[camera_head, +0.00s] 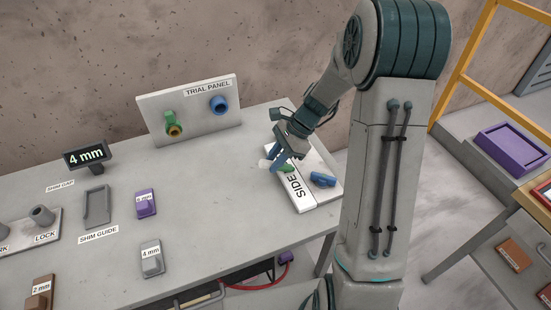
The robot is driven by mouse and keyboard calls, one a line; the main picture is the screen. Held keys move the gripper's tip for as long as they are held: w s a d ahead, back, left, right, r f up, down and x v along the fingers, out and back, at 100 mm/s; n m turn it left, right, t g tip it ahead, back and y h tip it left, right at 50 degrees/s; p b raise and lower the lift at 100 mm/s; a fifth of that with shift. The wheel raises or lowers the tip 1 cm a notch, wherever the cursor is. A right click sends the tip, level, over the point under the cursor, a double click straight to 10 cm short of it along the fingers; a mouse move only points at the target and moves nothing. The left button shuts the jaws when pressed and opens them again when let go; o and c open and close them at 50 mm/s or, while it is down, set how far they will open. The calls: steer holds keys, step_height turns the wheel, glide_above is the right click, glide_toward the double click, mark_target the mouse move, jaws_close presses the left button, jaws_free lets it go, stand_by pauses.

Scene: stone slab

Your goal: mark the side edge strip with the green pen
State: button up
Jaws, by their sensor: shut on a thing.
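The stone slab (326,197) is a pale block near the right end of the grey table. Its side edge strip (303,202) faces the front left and carries the label "SIDE". My gripper (277,163) is over the upper end of the strip, pointing down and left. It is shut on the green pen (287,169), of which only a short green part shows beside the fingers. Whether the pen's tip touches the strip cannot be told. A blue object (322,179) lies on the slab, right of the label.
The trial panel (190,111) with a green and a blue fitting stands at the back. A 4 mm display (87,155), a shim guide (96,207), a purple block (146,203) and a grey 4 mm block (151,259) are at left. The table between them and the slab is clear.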

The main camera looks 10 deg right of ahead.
mark_target(262, 163)
steer(key=shift+s+a+p, duration=0.2)
steer(key=shift+a, duration=0.7)
steer(key=shift+s+a+p, duration=0.15)
steer(key=shift+a+p, duration=0.05)
steer(key=shift+a, duration=0.7)
stand_by(2.8)
step_height(262, 163, up, 7)
steer(key=p, duration=0.6)
stand_by(0.5)
